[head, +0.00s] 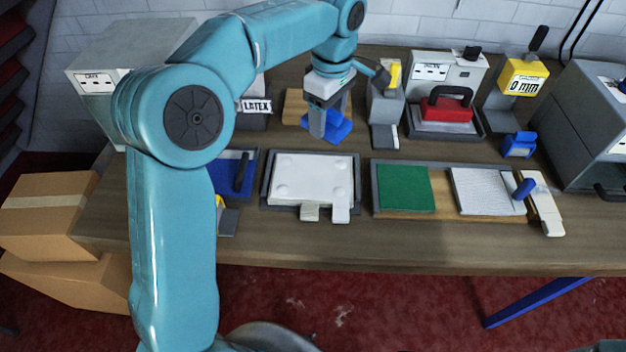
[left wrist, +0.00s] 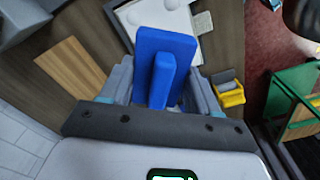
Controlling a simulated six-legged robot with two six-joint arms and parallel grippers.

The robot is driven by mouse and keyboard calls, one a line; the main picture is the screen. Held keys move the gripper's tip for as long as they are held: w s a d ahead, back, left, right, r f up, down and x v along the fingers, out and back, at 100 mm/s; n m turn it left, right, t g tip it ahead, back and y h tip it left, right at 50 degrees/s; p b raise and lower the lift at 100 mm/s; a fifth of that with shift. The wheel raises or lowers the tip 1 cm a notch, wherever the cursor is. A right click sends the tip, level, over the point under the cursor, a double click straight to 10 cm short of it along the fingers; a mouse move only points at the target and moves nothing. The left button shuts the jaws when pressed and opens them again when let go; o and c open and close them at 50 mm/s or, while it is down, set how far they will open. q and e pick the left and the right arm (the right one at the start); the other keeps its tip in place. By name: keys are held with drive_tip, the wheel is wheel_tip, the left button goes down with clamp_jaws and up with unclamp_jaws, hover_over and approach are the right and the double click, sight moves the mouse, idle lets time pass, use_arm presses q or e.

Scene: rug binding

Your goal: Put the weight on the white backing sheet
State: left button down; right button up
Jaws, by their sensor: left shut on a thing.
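My left gripper (head: 322,128) is above the back middle of the table, pointing down. It is shut on the blue weight (head: 341,130), a flat block with an upright grip. In the left wrist view the weight (left wrist: 165,55) sits between the two grey fingers (left wrist: 163,88). The white backing sheet (head: 315,178) lies flat in a dark tray in front of the gripper, with faint round bumps near its corners. Part of it also shows in the left wrist view (left wrist: 150,14), beyond the weight. My right gripper is not in view.
A wooden pad (head: 293,107) lies beside the gripper. Right of the sheet's tray, a board carries a green square (head: 404,189) and a striped white piece (head: 483,190). Bare table shows along the front edge.

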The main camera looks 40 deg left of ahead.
use_arm(q)
drive_tip(key=r+n, duration=0.1)
drive_tip(key=a+r+n, duration=0.1)
drive_tip(key=n, duration=0.1)
drive_tip(key=a+r+n+b, duration=0.1)
drive_tip(key=n, duration=0.1)
drive_tip(key=shift+s+a+r, duration=0.25)
drive_tip(key=shift+s+r, duration=0.05)
drive_tip(key=shift+s, duration=0.05)
drive_tip(key=shift+s+a+r+n, duration=0.1)
drive_tip(key=shift+s+r+n, duration=0.15)
drive_tip(key=shift+n, duration=0.35)
drive_tip(key=b, duration=0.2)
hover_over(313, 176)
wheel_tip(313, 176, down, 14)
drive_tip(key=shift+a+f, duration=0.1)
drive_tip(key=shift+f, duration=0.1)
drive_tip(key=shift+w+f, duration=0.1)
drive_tip(key=shift+f, duration=2.6)
drive_tip(key=shift+r, duration=0.1)
